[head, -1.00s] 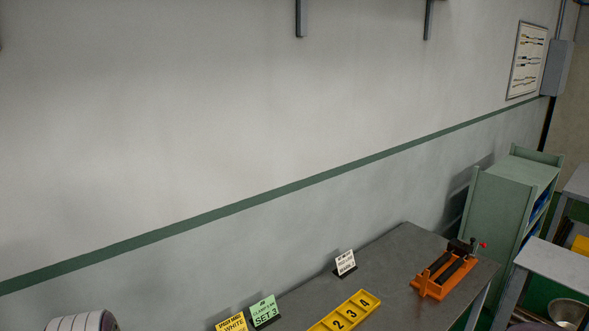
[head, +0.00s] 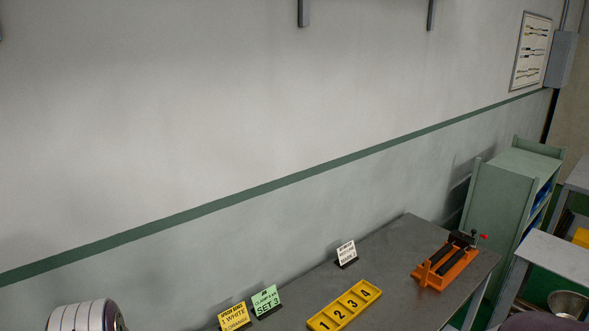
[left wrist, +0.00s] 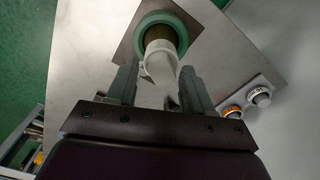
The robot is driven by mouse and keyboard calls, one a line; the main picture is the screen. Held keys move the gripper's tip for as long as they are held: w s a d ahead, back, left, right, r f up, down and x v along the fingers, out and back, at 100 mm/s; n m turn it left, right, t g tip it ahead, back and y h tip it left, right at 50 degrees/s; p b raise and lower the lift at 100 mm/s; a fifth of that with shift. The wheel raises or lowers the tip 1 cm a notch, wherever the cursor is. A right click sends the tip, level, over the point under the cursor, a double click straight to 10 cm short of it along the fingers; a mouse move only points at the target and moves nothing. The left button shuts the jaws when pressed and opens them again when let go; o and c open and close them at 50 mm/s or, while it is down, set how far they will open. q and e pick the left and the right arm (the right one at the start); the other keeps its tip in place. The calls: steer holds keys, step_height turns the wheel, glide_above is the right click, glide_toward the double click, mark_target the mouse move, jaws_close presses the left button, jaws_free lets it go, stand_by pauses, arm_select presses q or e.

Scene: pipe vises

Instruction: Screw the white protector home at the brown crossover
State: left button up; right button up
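In the left wrist view, the white protector (left wrist: 160,64) is a short pale cylinder with a rim. It stands at a brown round end (left wrist: 159,33), which looks like the crossover, inside a green ring (left wrist: 173,17). Whether the protector is seated on the brown part cannot be told. My left gripper (left wrist: 159,68) is open, with one finger on each side of the protector's near end and gaps visible between. My right gripper is in neither view.
The head view shows a grey bench (head: 400,252) with an orange vise (head: 447,263), an empty yellow numbered tray (head: 345,305), and yellow (head: 233,317), green (head: 266,300) and white (head: 347,253) cards. Orange (left wrist: 232,112) and white (left wrist: 259,97) capped bottles or knobs sit right in the wrist view.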

arm_select(q)
steer(key=shift+w+r, duration=0.1)
steer(key=shift+r, duration=0.4)
step_height(320, 180, up, 11)
steer(key=b, duration=0.3)
steer(key=s+d+r+n+b, duration=0.1)
steer(key=s+d+n+b, duration=0.1)
steer(key=d, duration=0.4)
steer(key=s+d+r+n+t+b, duration=0.1)
steer(key=s+d+n+b, duration=0.2)
steer(key=s+d+b, duration=0.1)
steer(key=shift+s+d+r+b, duration=0.35)
steer(key=shift+s+d, duration=0.25)
steer(key=shift+d, duration=0.6)
